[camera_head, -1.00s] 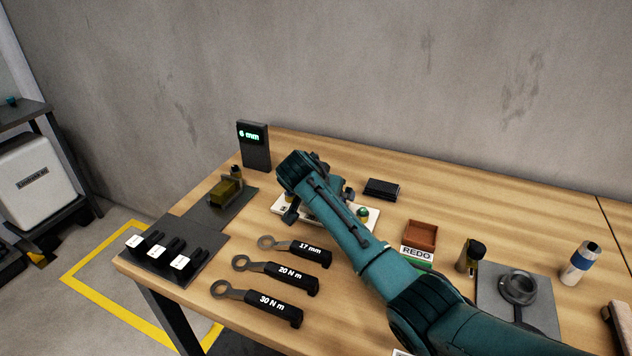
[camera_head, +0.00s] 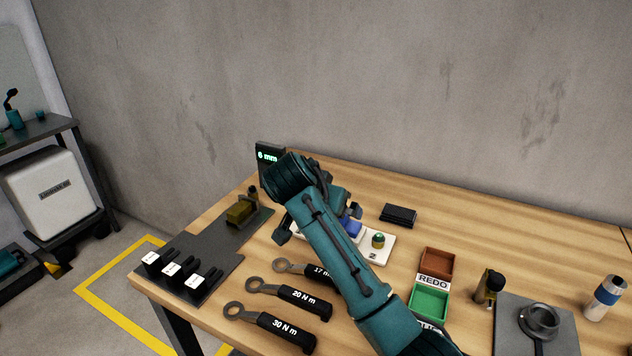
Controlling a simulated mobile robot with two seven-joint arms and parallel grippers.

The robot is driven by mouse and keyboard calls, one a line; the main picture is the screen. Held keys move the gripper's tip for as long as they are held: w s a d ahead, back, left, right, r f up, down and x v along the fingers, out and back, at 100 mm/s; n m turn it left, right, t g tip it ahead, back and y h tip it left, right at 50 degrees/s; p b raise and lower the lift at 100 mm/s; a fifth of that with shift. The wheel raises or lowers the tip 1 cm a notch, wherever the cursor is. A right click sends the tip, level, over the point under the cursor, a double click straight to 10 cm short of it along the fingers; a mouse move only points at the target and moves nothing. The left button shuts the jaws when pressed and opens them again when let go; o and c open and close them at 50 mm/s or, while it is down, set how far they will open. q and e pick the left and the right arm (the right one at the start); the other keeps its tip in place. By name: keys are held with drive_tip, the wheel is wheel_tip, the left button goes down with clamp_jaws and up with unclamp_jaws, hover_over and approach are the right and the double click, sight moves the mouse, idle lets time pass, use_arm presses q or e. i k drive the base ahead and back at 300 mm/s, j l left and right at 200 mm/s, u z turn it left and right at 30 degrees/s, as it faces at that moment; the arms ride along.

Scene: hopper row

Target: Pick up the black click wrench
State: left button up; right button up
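Three wrenches with black handles and grey ring ends lie on the wooden table. They are labelled 17 mm (camera_head: 290,266), 20 N m (camera_head: 304,297) and 30 N m (camera_head: 272,328); which one is the click wrench is not marked. My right arm reaches in from the lower right and covers part of the 17 mm handle. My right gripper (camera_head: 319,222) is behind the wrenches, over a white plate (camera_head: 379,254). Its dark fingers show apart on both sides of the arm, and the space between them is mostly hidden. My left gripper is not in view.
A dark display reading 6 mm (camera_head: 270,157) stands at the back left. A dark mat (camera_head: 215,255) holds several black pieces with white tags. A brown tray (camera_head: 438,262) and a green tray (camera_head: 429,303) stand right of my arm. A black box (camera_head: 399,215) lies behind.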

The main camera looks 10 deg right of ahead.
sight(323, 307)
drive_tip(key=k+j, duration=0.8)
